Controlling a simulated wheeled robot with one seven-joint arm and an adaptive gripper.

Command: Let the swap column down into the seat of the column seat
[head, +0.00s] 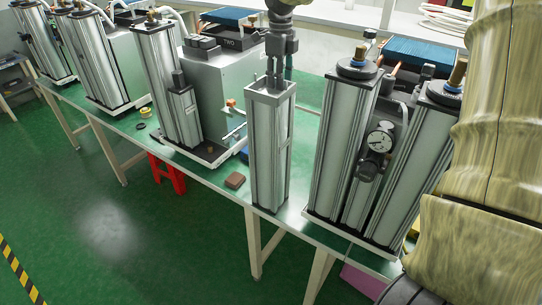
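The swap column (268,150) is a tall silver square column with an open-looking top frame, upright in the middle of the head view. My gripper (275,80) comes down from above, and its dark fingers meet the column's top; they look shut on it. The column's lower end overlaps the table's front edge in the picture, and I cannot tell whether it touches anything. To its left, a dark base plate (208,153) sits at the foot of the unit marked TWO, beside a standing column (168,75); this may be the column seat. Its socket is not clearly visible.
A twin-column unit with a gauge (380,140) stands close on the right. A brown block (235,181) lies near the table's front edge, left of the held column. A red stool (166,172) stands below. Green floor (110,220) is clear at left.

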